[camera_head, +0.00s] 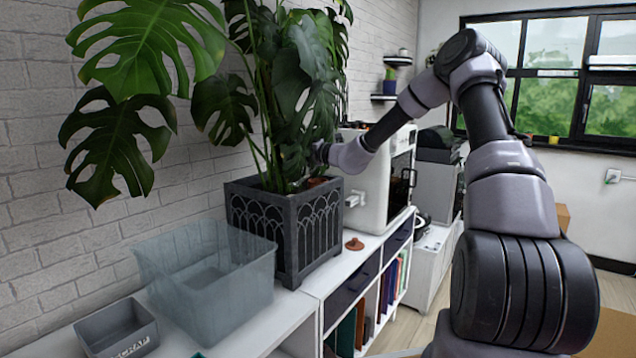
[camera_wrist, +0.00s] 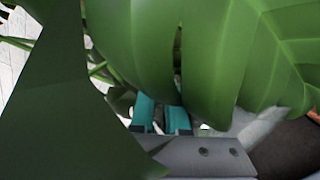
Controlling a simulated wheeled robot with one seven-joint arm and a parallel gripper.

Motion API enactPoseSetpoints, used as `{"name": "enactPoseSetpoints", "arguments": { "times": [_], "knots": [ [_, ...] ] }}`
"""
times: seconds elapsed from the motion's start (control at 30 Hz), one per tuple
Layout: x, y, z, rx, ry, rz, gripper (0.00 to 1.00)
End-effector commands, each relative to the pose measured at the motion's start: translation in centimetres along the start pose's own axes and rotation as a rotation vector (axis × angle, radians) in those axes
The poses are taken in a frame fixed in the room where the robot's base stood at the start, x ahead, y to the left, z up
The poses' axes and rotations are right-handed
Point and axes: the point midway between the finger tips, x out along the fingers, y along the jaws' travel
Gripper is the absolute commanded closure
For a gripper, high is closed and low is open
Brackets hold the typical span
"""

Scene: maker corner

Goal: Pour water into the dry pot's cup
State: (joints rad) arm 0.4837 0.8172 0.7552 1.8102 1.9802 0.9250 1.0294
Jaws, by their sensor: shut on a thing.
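The dark grey planter (camera_head: 285,225) with arched panels stands on the white shelf top and holds a large monstera plant (camera_head: 285,85). A small terracotta-coloured piece (camera_head: 318,181) shows at the planter's right rim; I cannot tell if it is a cup. My gripper reaches in from the right at the plant's foliage, above the planter's right side. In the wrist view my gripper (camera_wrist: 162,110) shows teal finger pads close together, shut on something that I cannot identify. Big leaves (camera_wrist: 205,60) cover most of that view. Dark brown soil (camera_wrist: 290,150) shows at lower right. No water is visible.
A translucent bin (camera_head: 205,285) and a grey scrap box (camera_head: 117,330) stand left of the planter. A small terracotta object (camera_head: 354,243) lies on the shelf top (camera_head: 335,277). A white machine (camera_head: 375,180) stands right behind the planter. Leaves crowd my gripper.

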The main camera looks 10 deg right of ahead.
Motion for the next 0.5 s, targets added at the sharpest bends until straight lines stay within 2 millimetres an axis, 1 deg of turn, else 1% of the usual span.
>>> {"name": "enactPoseSetpoints", "arguments": {
  "times": [0.5],
  "knots": [
    [-0.01, -0.10, 0.25, 0.026, -0.002, 0.002, 1.00]
  ]
}}
